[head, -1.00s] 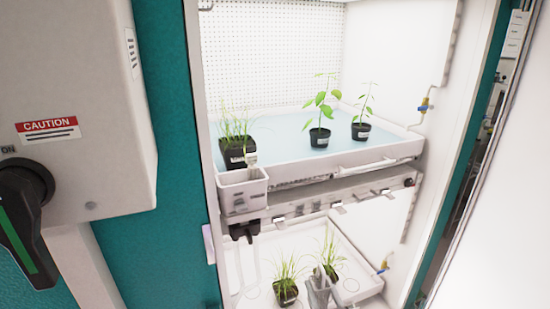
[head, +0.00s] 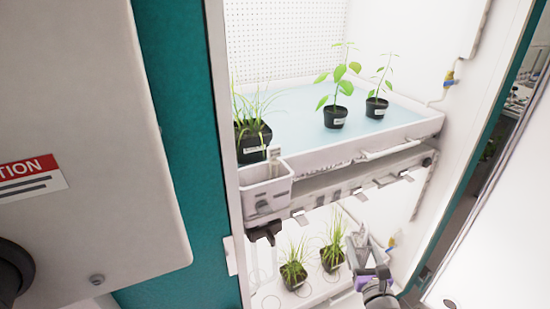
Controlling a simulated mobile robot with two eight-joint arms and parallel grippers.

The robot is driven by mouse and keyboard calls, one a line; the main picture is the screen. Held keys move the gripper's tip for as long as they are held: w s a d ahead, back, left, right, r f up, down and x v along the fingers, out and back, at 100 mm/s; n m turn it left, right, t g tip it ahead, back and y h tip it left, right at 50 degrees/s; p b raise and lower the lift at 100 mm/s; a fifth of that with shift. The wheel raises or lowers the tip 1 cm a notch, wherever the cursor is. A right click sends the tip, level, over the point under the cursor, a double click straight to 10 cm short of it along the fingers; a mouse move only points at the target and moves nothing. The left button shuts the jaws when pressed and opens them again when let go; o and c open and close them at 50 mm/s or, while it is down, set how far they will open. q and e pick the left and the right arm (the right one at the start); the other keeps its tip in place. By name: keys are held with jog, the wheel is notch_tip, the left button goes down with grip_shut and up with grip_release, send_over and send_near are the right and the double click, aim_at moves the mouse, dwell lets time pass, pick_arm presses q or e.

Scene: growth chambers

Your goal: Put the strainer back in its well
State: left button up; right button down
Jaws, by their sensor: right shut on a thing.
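My right gripper (head: 372,282) is at the bottom right of the view, in front of the lower shelf, and is shut. A small grey piece (head: 357,246) rises from its jaws; it appears to be the strainer, but its shape is small and partly hidden. A white open-topped box (head: 268,200) sits at the front left corner of the upper tray, with a pale upright piece standing at its back. It may be the well, but I cannot see inside it. My gripper is below and right of this box. My left gripper is not in view.
The upper tray (head: 400,134) holds pale blue liquid and several potted plants. Two grass pots (head: 293,276) stand on the lower shelf, left of my gripper. Metal clips line the upper shelf's front. A grey cabinet with a caution label (head: 30,180) fills the left.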

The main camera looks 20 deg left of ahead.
jog(key=s+a+r+n+g+y+p, duration=0.1)
jog(key=s+a+r+n+y+p, duration=0.15)
jog(key=a+r, duration=0.9)
jog(key=s+a+r+n+g+y+p, duration=0.1)
jog(key=s+a+r+g+y, duration=0.15)
jog(key=s+r, duration=0.5)
jog(key=s+a+r+n+g+y, duration=0.15)
jog(key=s+a+r, duration=0.3)
jog(key=r, duration=0.65)
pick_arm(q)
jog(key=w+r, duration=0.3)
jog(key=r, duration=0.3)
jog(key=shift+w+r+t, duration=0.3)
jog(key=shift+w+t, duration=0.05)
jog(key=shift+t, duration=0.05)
pick_arm(e)
jog(key=f+x, duration=0.1)
jog(key=x, duration=1)
jog(key=shift+w+f, duration=0.2)
jog(key=shift+f, duration=0.1)
pick_arm(q)
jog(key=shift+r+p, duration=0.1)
jog(key=shift+p, duration=0.2)
pick_arm(e)
jog(key=shift+a, duration=0.15)
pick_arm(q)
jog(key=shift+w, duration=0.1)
pick_arm(e)
jog(key=shift+w+a, duration=0.15)
jog(key=shift+w, duration=0.15)
